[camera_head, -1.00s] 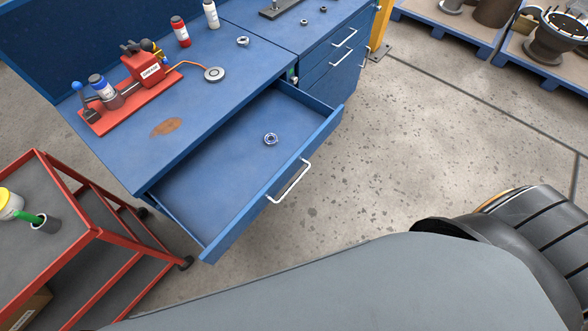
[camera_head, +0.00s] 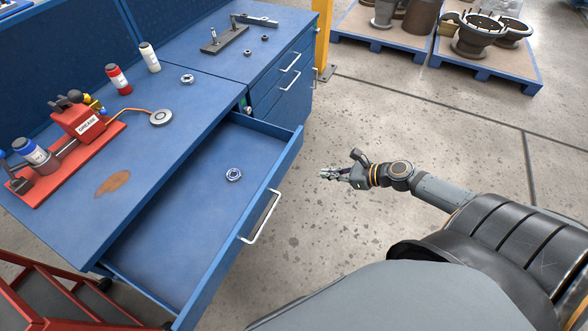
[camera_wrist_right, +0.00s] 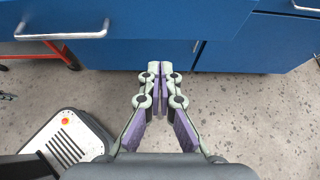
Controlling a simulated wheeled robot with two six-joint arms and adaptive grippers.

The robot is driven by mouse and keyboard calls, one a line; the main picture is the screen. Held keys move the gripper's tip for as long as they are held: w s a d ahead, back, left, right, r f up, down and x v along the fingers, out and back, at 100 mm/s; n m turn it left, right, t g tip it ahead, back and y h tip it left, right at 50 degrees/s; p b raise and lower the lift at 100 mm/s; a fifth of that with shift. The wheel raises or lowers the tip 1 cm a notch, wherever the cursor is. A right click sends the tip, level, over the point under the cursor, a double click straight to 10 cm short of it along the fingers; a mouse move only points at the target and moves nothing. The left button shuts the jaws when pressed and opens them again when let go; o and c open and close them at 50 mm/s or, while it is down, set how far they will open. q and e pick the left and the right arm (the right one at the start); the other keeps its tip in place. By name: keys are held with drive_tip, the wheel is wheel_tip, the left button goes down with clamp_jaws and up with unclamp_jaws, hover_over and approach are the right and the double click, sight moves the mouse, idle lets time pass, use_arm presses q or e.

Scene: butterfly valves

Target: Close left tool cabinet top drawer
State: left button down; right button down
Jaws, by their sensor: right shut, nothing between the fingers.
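The left tool cabinet's top drawer (camera_head: 200,220) is blue and stands pulled out, with a nut-like metal part (camera_head: 233,174) lying inside. Its white bar handle (camera_head: 261,218) is on the front panel and also shows at the upper left of the right wrist view (camera_wrist_right: 62,36). My right gripper (camera_head: 326,173) is to the right of the drawer front, apart from it, over the floor. In the right wrist view its fingers (camera_wrist_right: 160,72) are together with nothing between them, near the blue cabinet fronts. My left gripper is not in view.
The cabinet top (camera_head: 170,130) carries a red grease kit (camera_head: 82,122), red and white bottles and small parts. A second cabinet with closed drawers (camera_head: 290,70) stands beyond. A red cart (camera_head: 50,295) is at lower left. Open floor (camera_head: 450,130) lies right; pallets stand behind.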

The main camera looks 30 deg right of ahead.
drive_tip(key=b, duration=0.1)
approach(285, 168)
drive_tip(key=x, duration=0.5)
drive_tip(key=shift+a+f, duration=0.1)
drive_tip(key=shift+f, duration=0.25)
drive_tip(key=shift+w+a+f, duration=0.1)
drive_tip(key=shift+w+a, duration=0.25)
drive_tip(key=shift+w, duration=0.05)
